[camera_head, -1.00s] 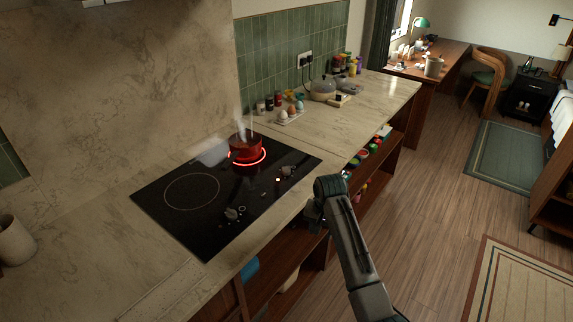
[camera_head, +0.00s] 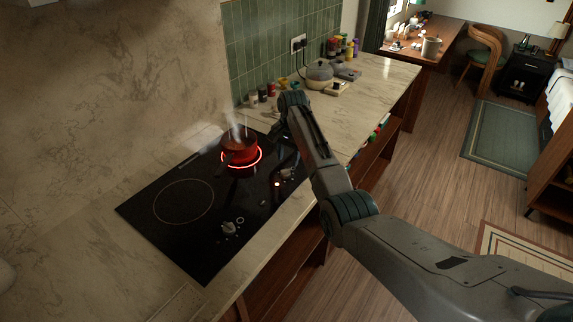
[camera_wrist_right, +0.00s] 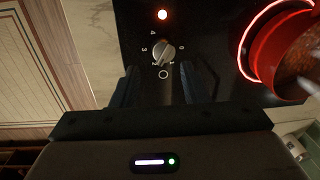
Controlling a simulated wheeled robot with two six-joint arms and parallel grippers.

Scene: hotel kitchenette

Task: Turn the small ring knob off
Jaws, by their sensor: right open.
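The black cooktop (camera_head: 180,240) has a small ring (camera_head: 258,164) glowing red under a steaming red pot (camera_head: 238,150). My left gripper is out of view.
A second knob (camera_head: 229,228) sits near the unlit large ring (camera_head: 184,201). The hot pot (camera_wrist_right: 290,50) is close to the right of my gripper in the wrist view. Jars (camera_head: 263,94) and a glass-lidded pot (camera_head: 319,75) stand along the back counter.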

